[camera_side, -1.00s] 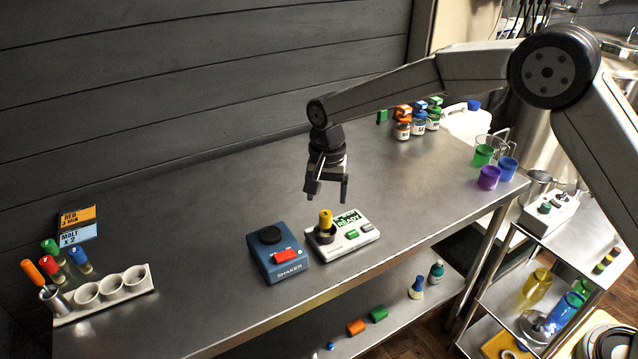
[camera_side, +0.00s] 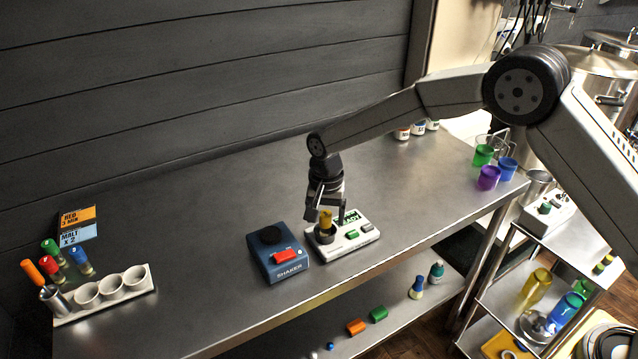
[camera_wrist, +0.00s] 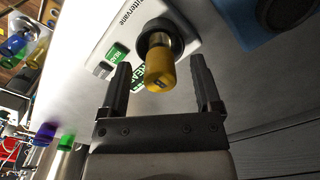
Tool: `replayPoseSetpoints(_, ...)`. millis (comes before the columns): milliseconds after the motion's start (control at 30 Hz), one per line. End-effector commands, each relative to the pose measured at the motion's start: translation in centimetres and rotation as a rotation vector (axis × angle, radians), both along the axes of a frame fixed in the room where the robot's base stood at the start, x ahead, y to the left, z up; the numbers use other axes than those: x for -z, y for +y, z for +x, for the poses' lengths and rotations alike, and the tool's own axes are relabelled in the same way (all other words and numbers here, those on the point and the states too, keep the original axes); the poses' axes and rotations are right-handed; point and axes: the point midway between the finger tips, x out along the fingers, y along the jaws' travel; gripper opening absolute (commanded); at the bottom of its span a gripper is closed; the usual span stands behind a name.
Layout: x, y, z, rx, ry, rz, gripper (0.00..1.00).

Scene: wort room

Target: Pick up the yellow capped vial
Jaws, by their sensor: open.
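The yellow capped vial (camera_side: 325,219) stands upright in the round dark holder of the white device (camera_side: 352,236) on the steel table. In the wrist view its yellow cap (camera_wrist: 160,70) shows between my two fingers, with the dark holder ring behind it. My gripper (camera_side: 335,214) is open, its fingers down on either side of the cap. In the wrist view my gripper (camera_wrist: 162,90) has a visible gap between each finger and the cap. The vial's lower part is hidden in the holder.
A blue shaker (camera_side: 279,254) with a red button stands just left of the white device. Coloured cups (camera_side: 488,177) stand at the right end. Bare table lies behind the devices.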

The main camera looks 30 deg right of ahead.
Motion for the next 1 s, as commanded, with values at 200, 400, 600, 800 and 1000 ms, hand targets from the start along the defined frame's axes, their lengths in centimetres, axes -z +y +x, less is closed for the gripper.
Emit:
replayPoseSetpoints(200,1.7,0.0,0.0,0.0,-0.001,0.002,0.81)
replayPoseSetpoints(400,1.7,0.0,0.0,0.0,-0.002,0.002,0.81)
replayPoseSetpoints(600,1.7,0.0,0.0,0.0,-0.001,0.002,0.81)
replayPoseSetpoints(800,1.7,0.0,0.0,0.0,-0.001,0.002,0.53)
replayPoseSetpoints(1000,1.7,0.0,0.0,0.0,-0.001,0.002,0.0)
